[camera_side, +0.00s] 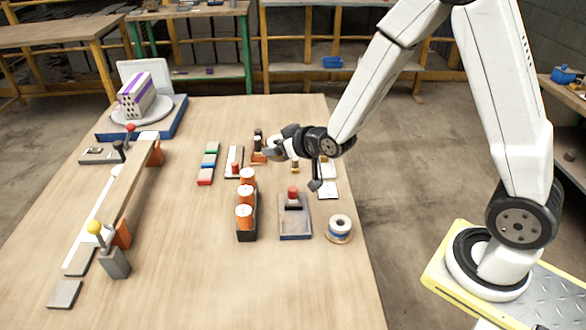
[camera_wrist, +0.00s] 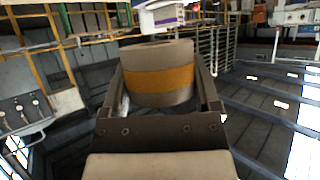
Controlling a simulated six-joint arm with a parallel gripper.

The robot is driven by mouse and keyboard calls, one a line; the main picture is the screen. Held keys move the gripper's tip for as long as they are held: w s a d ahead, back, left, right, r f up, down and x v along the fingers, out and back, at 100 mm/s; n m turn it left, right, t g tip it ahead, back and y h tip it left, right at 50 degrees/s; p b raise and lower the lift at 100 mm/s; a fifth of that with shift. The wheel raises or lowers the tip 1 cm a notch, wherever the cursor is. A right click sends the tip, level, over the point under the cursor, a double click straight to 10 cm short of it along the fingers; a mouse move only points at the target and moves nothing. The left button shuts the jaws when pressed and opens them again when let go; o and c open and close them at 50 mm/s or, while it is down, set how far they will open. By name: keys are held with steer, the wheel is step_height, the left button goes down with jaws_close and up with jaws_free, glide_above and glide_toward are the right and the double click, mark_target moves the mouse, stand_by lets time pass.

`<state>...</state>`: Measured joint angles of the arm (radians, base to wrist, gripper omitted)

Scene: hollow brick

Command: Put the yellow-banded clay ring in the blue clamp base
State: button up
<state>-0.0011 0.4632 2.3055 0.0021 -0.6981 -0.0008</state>
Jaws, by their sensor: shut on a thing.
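The yellow-banded clay ring (camera_wrist: 158,78) sits between the two fingers of my gripper (camera_wrist: 160,100) in the wrist view. It is grey-beige with an orange-yellow band around its middle. In the side view my gripper (camera_side: 277,150) is level above the table and points left; the ring is not clear there. A blue base (camera_side: 112,131) stands at the table's back left, apart from my gripper. It bears a round white plate and a hollow brick with purple bands (camera_side: 137,96). A grey-blue fixture with a red knob (camera_side: 294,222) stands nearer; I cannot tell which is the clamp base.
A ring with a blue band (camera_side: 340,226) stands at the table's right edge. A dark rack of orange spools (camera_side: 246,218) is left of the red-knob fixture. A long rail with a yellow-knob lever (camera_side: 95,228) runs along the left. The front middle of the table is clear.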

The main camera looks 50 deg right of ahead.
steer(key=v, duration=0.4)
steer(key=shift+s, duration=0.3)
steer(key=shift+d, duration=0.1)
steer(key=s+d+f+n+g+y, duration=0.1)
steer(key=s+d+f+n+y, duration=0.3)
steer(key=d+f, duration=0.7)
steer(key=shift+s+f+n+y, duration=0.35)
steer(key=shift+s+f, duration=0.45)
steer(key=shift+s, duration=0.55)
steer(key=shift+f, duration=0.1)
steer(key=shift+f, duration=2.8)
